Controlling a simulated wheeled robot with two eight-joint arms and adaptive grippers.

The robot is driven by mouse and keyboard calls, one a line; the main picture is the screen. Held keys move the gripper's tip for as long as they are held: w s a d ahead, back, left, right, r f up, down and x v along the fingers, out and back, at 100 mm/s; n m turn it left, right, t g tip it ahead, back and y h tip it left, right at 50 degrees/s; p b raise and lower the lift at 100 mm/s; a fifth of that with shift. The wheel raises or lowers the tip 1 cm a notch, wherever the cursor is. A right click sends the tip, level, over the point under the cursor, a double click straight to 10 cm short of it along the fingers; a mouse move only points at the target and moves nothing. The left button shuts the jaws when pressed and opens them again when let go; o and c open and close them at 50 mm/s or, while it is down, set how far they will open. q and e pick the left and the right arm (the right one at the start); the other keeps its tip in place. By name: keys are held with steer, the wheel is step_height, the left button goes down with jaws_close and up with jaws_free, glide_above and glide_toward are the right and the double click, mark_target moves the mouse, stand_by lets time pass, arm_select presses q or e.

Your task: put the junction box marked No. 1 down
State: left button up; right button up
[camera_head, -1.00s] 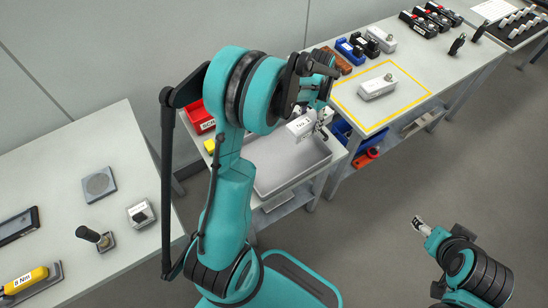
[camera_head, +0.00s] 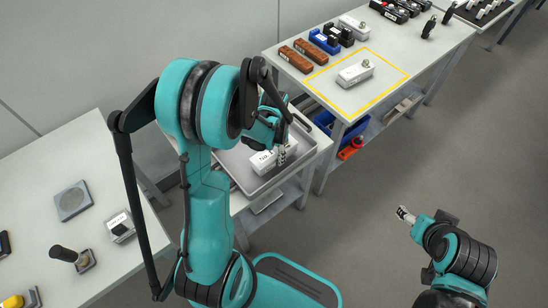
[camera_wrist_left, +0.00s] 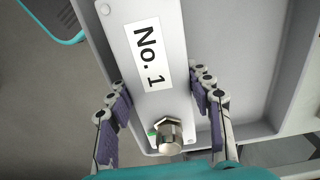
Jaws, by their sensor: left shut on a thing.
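The junction box marked No. 1 (camera_head: 262,161) is a light grey box with a white label and a metal cable gland. In the left wrist view the box (camera_wrist_left: 155,85) lies between the two fingers, with its "No. 1" label facing the camera. My left gripper (camera_head: 281,154) is shut on it near the gland end; it also shows in the left wrist view (camera_wrist_left: 163,110). The box is over or in the grey tray (camera_head: 240,178); I cannot tell whether it touches the tray floor. My right gripper (camera_head: 404,214) is apart at the right, small in view.
A similar grey box (camera_head: 355,74) lies inside the yellow outline (camera_head: 330,103) on the table behind. Brown, blue and black parts (camera_head: 325,40) stand along that table's back. The left table (camera_head: 97,150) holds a grey plate (camera_head: 73,201) and tools.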

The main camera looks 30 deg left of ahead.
arm_select(q)
step_height(320, 180, down, 2)
steer(key=shift+w+f+b, duration=0.1)
steer(key=shift+f+b, duration=0.15)
steer(key=shift+b, duration=0.15)
steer(key=shift+r, duration=0.1)
arm_select(e)
steer(key=shift+f, duration=0.6)
arm_select(q)
steer(key=shift+f, duration=0.2)
steer(key=o, duration=1.3)
arm_select(e)
steer(key=shift+f, duration=0.15)
arm_select(q)
steer(key=shift+r, duration=0.1)
